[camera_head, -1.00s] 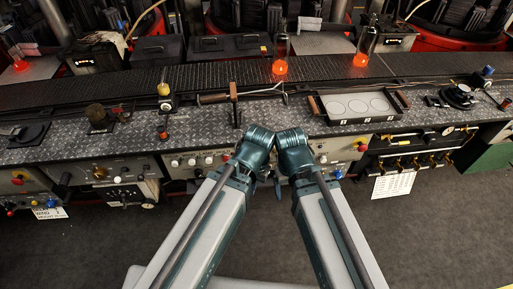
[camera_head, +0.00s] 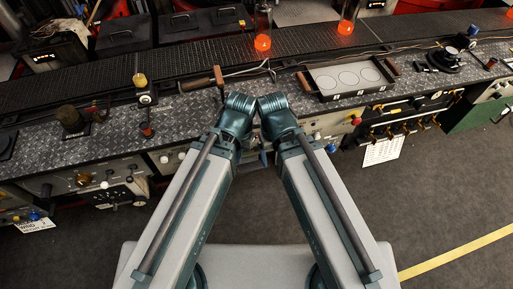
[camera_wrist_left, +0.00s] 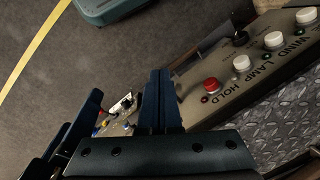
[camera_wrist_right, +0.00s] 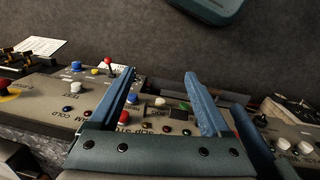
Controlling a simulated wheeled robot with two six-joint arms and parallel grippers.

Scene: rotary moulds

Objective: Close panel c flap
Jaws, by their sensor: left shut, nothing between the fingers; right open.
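Control panels line the bench front in the head view; I cannot tell which is panel c, and no flap can be clearly made out. The left wrist view shows a grey panel (camera_wrist_left: 226,100) marked WIND, LAMP and HOLD, with a red button (camera_wrist_left: 212,85) and white knobs. My left gripper (camera_wrist_left: 160,72) is shut and empty beside this panel. The right wrist view shows a grey panel (camera_wrist_right: 65,98) with coloured buttons, its lettering upside down. My right gripper (camera_wrist_right: 160,76) is open and empty over it. My forearms hide part of the bench front in the head view.
The bench top carries a tray with three round recesses (camera_head: 347,93), a wooden-handled tool (camera_head: 196,84) and glowing glass pieces (camera_head: 263,43) farther back. A manifold with brass valves (camera_head: 402,127) and a hanging white sheet (camera_head: 383,150) are at right. Open dark floor (camera_head: 440,200) has a yellow stripe (camera_head: 455,250).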

